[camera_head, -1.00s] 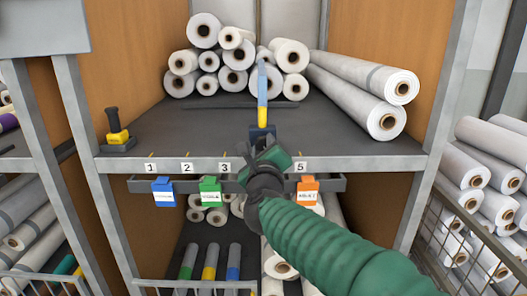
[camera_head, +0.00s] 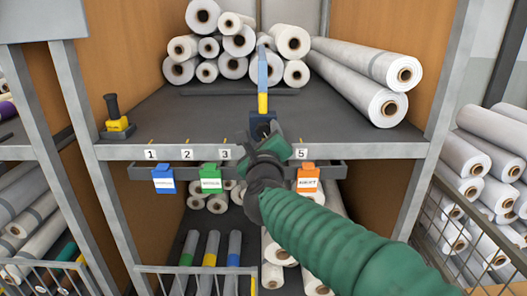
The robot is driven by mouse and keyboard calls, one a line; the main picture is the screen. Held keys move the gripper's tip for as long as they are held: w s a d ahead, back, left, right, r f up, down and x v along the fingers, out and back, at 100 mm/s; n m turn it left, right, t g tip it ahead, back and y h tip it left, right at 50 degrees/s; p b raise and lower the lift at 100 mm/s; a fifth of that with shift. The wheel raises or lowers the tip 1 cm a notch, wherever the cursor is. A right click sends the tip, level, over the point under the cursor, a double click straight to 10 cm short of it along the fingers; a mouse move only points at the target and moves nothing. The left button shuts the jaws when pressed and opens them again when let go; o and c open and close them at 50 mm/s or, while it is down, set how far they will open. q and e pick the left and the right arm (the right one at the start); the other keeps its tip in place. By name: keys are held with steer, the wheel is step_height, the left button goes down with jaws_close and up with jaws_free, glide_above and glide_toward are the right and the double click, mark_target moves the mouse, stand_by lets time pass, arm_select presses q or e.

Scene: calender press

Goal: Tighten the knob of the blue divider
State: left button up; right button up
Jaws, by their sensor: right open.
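The blue divider (camera_head: 262,72) stands upright on the dark shelf, in front of the stacked white rolls. Its upper part is blue, with a yellow section below and a dark blue block (camera_head: 261,121) at its foot near the shelf's front edge. I cannot make out its knob; my right gripper may hide it. My right gripper (camera_head: 272,133), green and dark, is open at the foot of the divider, overlapping the lower part of the block. I cannot tell whether it touches. My left gripper is not in view.
The shelf edge (camera_head: 120,152) carries number labels; the one between 3 and 5 is hidden. Below hang blue (camera_head: 164,180), green (camera_head: 210,178) and orange (camera_head: 308,178) tags on a rail. A yellow-and-black handled tool (camera_head: 117,121) stands at the left. The shelf's middle left is clear.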

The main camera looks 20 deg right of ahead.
steer(key=p+v, duration=0.6)
steer(key=v, duration=0.9)
steer(key=shift+s, duration=0.4)
steer(key=shift+a+f, duration=0.1)
steer(key=shift+a, duration=0.05)
step_height(320, 180, down, 20)
steer(key=a+n+g+y, duration=0.2)
steer(key=n+g+y, duration=0.4)
steer(key=n, duration=1.3)
steer(key=s+d+f+n+g+h, duration=0.1)
steer(key=s+d+f+n+g, duration=0.3)
steer(key=s+f+n, duration=0.3)
steer(key=s+d+f+n+g, duration=0.3)
steer(key=s+f+n+g, duration=0.2)
steer(key=s+f, duration=0.35)
steer(key=w+p+v, duration=0.3)
steer(key=p+v, duration=1.3)
steer(key=p, duration=0.1)
steer(key=w+r+p+v, duration=0.1)
steer(key=w+p+v, duration=0.2)
steer(key=p+v, duration=1.3)
steer(key=shift+w+r+p, duration=0.25)
steer(key=shift+w+p, duration=0.2)
steer(key=shift+w, duration=0.2)
